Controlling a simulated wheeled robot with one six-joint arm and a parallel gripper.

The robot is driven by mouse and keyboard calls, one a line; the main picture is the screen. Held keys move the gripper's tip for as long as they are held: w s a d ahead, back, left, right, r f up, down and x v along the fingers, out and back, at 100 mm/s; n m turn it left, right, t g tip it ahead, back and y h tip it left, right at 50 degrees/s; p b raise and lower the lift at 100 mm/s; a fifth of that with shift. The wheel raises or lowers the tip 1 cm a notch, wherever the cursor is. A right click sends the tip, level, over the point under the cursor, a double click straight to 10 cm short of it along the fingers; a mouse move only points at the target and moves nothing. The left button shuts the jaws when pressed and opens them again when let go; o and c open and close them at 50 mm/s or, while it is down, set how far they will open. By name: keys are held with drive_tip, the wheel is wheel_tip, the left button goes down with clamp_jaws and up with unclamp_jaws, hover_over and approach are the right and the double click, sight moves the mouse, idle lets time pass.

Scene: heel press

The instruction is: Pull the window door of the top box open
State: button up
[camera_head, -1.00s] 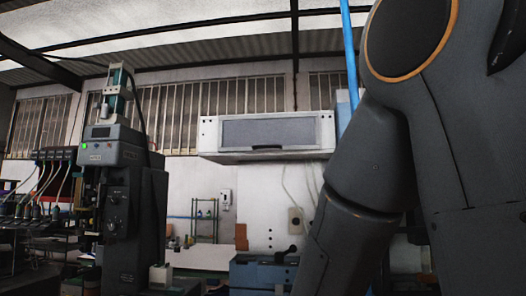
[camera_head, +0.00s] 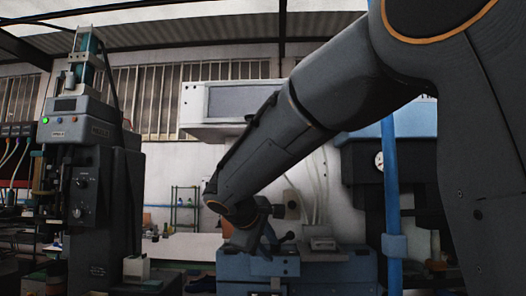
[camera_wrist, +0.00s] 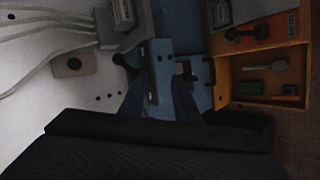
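The top box (camera_head: 193,105) is a white box high on the back wall. Its grey window door (camera_head: 232,100) looks closed. A dark shape at the door's lower edge, where the handle sits, merges with my arm's outline. My arm crosses in front of the box's right part and hides it. My gripper (camera_head: 268,238) is at the arm's end, below the box and apart from it, pointing down. In the wrist view, two dark fingers of my gripper (camera_wrist: 160,100) stand apart with nothing held between them. The box is not in the wrist view.
A blue machine (camera_head: 245,270) stands below my gripper. A tall dark press (camera_head: 90,190) is at the left. A blue vertical pole (camera_head: 391,200) is at the right. An orange tool case (camera_wrist: 270,65) shows in the wrist view.

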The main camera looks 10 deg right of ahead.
drive_tip(key=w+a+r+t+h+b, duration=0.1)
drive_tip(key=a+r+t+h, duration=0.15)
drive_tip(key=r, duration=1.55)
drive_tip(key=w+a+r+t+h, duration=0.15)
drive_tip(key=r+t+h, duration=0.25)
drive_tip(key=r, duration=1.4)
drive_tip(key=p+x, duration=0.2)
drive_tip(key=x, duration=0.4)
drive_tip(key=shift+w+d+r, duration=0.15)
drive_tip(key=shift+w, duration=0.15)
clamp_jaws()
drive_tip(key=shift+r, duration=0.15)
